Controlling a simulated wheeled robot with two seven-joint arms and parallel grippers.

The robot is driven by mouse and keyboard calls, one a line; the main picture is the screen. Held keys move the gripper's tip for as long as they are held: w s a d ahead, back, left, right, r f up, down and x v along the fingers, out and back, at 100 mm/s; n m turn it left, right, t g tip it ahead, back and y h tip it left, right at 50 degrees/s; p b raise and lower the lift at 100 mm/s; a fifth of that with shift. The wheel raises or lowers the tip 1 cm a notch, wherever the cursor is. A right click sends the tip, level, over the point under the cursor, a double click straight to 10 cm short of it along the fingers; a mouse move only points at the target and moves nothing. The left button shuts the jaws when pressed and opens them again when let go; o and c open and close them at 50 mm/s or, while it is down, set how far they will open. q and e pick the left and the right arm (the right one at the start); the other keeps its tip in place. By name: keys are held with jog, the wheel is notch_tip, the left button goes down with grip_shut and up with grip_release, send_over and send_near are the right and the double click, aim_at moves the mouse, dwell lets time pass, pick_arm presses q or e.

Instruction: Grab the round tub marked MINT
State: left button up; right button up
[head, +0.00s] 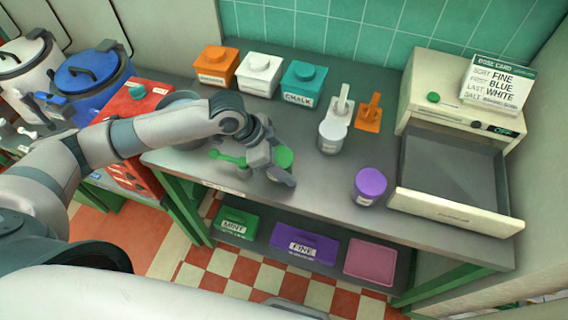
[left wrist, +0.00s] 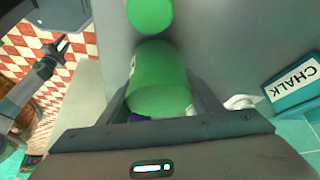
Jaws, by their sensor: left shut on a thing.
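My left gripper (head: 280,172) is shut on a green tub (head: 283,157) above the grey worktop (head: 315,185), and its fingers and wrist hide part of the tub. In the left wrist view the round green tub (left wrist: 158,80) sits between the two fingers (left wrist: 160,98). A sliver of white label shows on its side, too narrow to read. A smaller green thing (head: 228,158) lies beside it on the worktop; a round green part (left wrist: 150,14) shows in the wrist view. A dark gripper-like shape (left wrist: 58,52), perhaps my right gripper, shows over the floor.
Orange (head: 215,66), white (head: 259,74) and teal CHALK (head: 302,84) tubs stand at the back. A white canister (head: 332,137) and a purple tub (head: 369,188) stand right of my gripper. An open drawer (head: 455,205) juts out at right. A green MINT bin (head: 236,222) is on the lower shelf.

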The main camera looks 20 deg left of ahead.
aim_at(289, 157)
pick_arm(q)
jog(key=r, duration=0.2)
jog(key=r+b, duration=0.1)
jog(key=r, duration=0.1)
jog(key=shift+s+d, duration=0.1)
jog(key=shift+d, duration=0.3)
jog(key=s+d+r+b, duration=0.1)
jog(key=s+d+r, duration=0.1)
jog(key=d, duration=0.3)
jog(key=s+d+r+b, duration=0.1)
jog(key=s+d+r, duration=0.1)
jog(key=d+r, duration=0.2)
jog(key=shift+s+d+r+b, duration=0.3)
jog(key=shift+d+r+b, duration=0.05)
jog(key=shift+d+b, duration=0.1)
